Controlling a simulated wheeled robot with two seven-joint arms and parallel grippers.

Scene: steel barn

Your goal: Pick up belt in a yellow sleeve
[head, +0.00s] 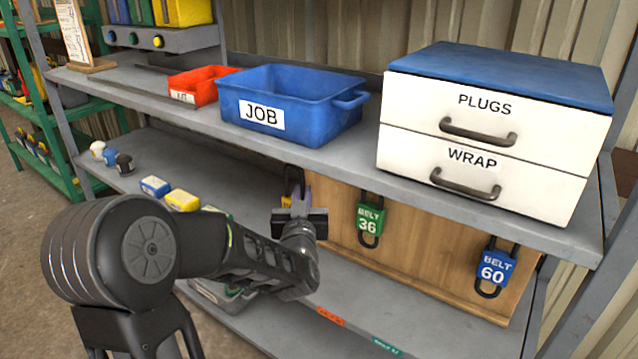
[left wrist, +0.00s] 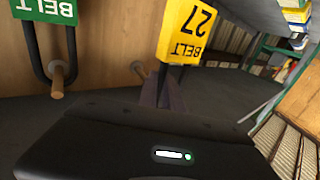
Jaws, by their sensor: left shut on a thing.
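The belt in a yellow sleeve (left wrist: 187,32) shows in the left wrist view with "BELT 27" upside down. In the head view only a sliver of its yellow sleeve (head: 286,202) shows at the left of the wooden board, mostly behind my gripper. My left gripper (head: 300,200) reaches in under the upper shelf and is shut on this belt. Its fingers (left wrist: 166,92) close on the dark strand beside the sleeve. A wooden peg (left wrist: 138,68) is close by; I cannot tell whether the belt still rests on it. My right gripper is in neither view.
A green-sleeved belt 36 (head: 370,218) and a blue-sleeved belt 60 (head: 495,267) hang on the board (head: 430,250). Above are the blue JOB bin (head: 340,112) and the PLUGS and WRAP drawers (head: 480,130). Small boxes (head: 182,200) stand on the lower shelf, left.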

